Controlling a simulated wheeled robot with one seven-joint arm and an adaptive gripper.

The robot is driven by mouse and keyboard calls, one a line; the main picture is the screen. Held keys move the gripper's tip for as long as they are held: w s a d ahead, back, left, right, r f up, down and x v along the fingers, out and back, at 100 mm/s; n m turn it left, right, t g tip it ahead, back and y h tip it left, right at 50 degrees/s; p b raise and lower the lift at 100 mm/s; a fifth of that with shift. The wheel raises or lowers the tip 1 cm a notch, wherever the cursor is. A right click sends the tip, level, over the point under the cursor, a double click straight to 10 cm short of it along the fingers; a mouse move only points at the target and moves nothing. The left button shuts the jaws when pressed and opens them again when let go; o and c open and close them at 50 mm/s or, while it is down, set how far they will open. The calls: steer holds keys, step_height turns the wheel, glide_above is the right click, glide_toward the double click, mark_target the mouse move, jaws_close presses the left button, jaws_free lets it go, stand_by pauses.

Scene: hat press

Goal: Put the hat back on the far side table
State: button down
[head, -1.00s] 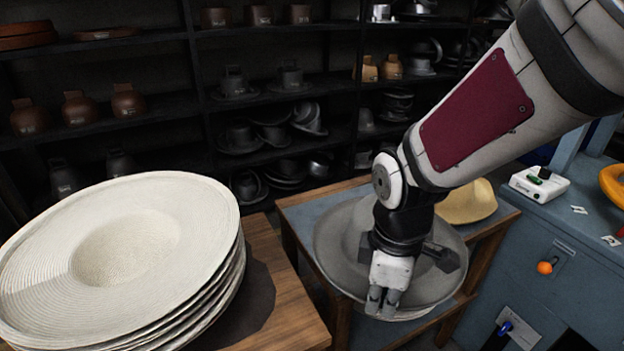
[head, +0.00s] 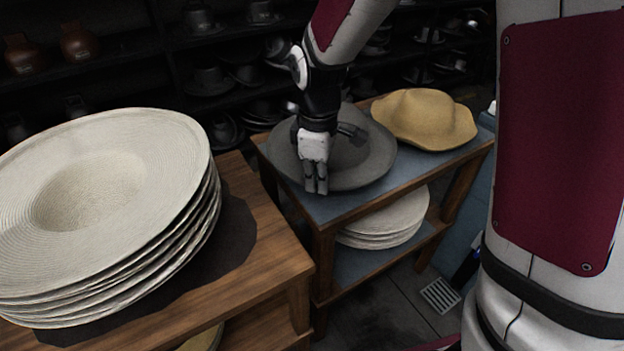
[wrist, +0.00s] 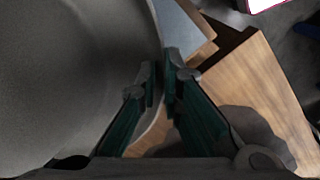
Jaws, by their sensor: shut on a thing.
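A grey wide-brimmed hat (head: 372,165) is over the blue-topped side table (head: 420,165) in the middle of the head view. My gripper (head: 316,188) is shut on the hat's brim at its near left edge. In the wrist view the hat (wrist: 75,75) fills the left side, and its brim edge runs to the fingertips of my gripper (wrist: 164,75). My wrist hides part of the crown. I cannot tell whether the hat touches the table top.
A tan hat (head: 425,118) lies on the table's right part. Pale hats (head: 385,222) are stacked on its lower shelf. A wooden table (head: 265,290) at left carries a tall stack of white hats (head: 100,190). Dark shelves with hat forms stand behind.

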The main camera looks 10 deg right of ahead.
steer(key=shift+w, duration=0.2)
steer(key=shift+f+b, duration=0.4)
steer(key=shift+f, duration=1.35)
steer(key=shift+f, duration=0.15)
steer(key=c, duration=1.7)
jaws_free()
